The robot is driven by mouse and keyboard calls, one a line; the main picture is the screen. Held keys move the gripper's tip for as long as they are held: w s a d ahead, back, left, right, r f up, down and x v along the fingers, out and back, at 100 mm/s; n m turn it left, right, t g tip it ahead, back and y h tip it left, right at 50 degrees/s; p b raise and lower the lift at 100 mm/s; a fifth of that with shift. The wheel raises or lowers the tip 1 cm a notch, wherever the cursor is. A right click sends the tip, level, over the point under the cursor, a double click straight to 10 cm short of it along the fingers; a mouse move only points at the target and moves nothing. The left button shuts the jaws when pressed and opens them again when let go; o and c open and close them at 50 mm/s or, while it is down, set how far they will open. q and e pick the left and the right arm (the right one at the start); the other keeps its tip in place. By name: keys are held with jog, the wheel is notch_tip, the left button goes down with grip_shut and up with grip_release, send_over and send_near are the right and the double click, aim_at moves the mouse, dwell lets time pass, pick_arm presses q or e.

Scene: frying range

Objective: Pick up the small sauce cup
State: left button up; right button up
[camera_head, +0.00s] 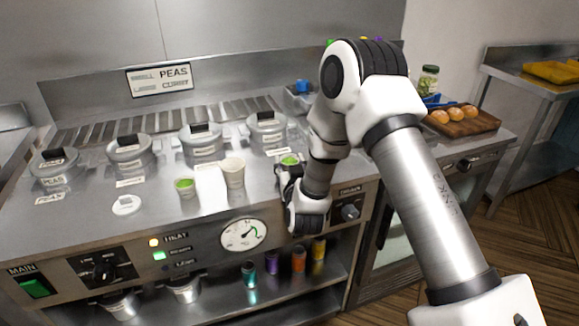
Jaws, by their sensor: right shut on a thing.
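My right gripper (287,176) is at the counter's front edge, in front of the right-hand lidded pot. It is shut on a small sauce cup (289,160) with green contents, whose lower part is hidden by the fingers. I cannot tell whether the cup touches the counter. A second small cup with green contents (185,187) stands upright on the counter to the left. My left gripper is not in view.
Several lidded pots (129,150) sit in the steel counter behind the cups. A white lid (127,205) lies at the front left. Knobs and a gauge (243,234) line the front panel.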

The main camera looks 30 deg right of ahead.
jog(key=shift+r, duration=0.55)
notch_tip(320, 180, up, 2)
jog(key=shift+r, duration=0.2)
jog(key=d+p+v, duration=0.1)
jog(key=p+v, duration=0.7)
jog(key=v, duration=0.8)
jog(key=shift+s+r+p, duration=0.25)
jog(key=shift+r+p, duration=0.05)
